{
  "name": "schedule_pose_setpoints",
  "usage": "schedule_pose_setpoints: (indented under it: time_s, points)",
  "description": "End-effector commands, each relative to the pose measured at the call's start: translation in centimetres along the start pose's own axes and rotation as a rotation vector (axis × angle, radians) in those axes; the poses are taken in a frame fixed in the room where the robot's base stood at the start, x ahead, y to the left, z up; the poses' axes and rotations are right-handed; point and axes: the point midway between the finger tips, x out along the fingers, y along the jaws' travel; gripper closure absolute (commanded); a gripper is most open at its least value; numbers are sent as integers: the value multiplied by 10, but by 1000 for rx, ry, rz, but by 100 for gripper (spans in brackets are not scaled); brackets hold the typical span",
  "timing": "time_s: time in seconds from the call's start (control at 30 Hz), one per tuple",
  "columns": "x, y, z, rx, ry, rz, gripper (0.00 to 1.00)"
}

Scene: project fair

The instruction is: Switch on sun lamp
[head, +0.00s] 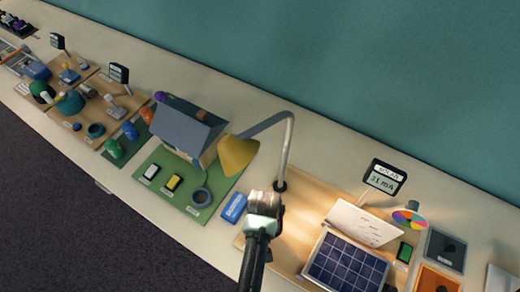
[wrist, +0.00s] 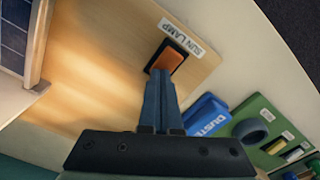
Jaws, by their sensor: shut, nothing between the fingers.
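The sun lamp (head: 238,155) has a yellow shade on a bent grey arm and stands at the back of a wooden board. A warm bright patch of light lies on the board in both views. In the wrist view, an orange rocker switch (wrist: 168,58) in a black frame sits beside the "SUN LAMP" label (wrist: 181,38). My gripper (wrist: 160,76) is shut and empty, its fingertips at the switch's near edge, partly covering it; whether they touch cannot be told. In the head view my gripper (head: 262,225) hides the switch.
A solar panel (head: 345,264), a white tilted board (head: 362,223) and a meter (head: 384,177) reading about 31 mA stand to the right. A blue duster (head: 233,207) and a green board with a model house (head: 185,132) are to the left.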

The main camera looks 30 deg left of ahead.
Motion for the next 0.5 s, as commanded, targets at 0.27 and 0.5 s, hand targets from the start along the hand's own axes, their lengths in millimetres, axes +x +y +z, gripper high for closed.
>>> schedule_pose_setpoints:
  time_s: [0.27,0.5]
  points:
    - [-20,0,1,0,-3,-1,100]
    - [-38,0,1,0,-3,0,100]
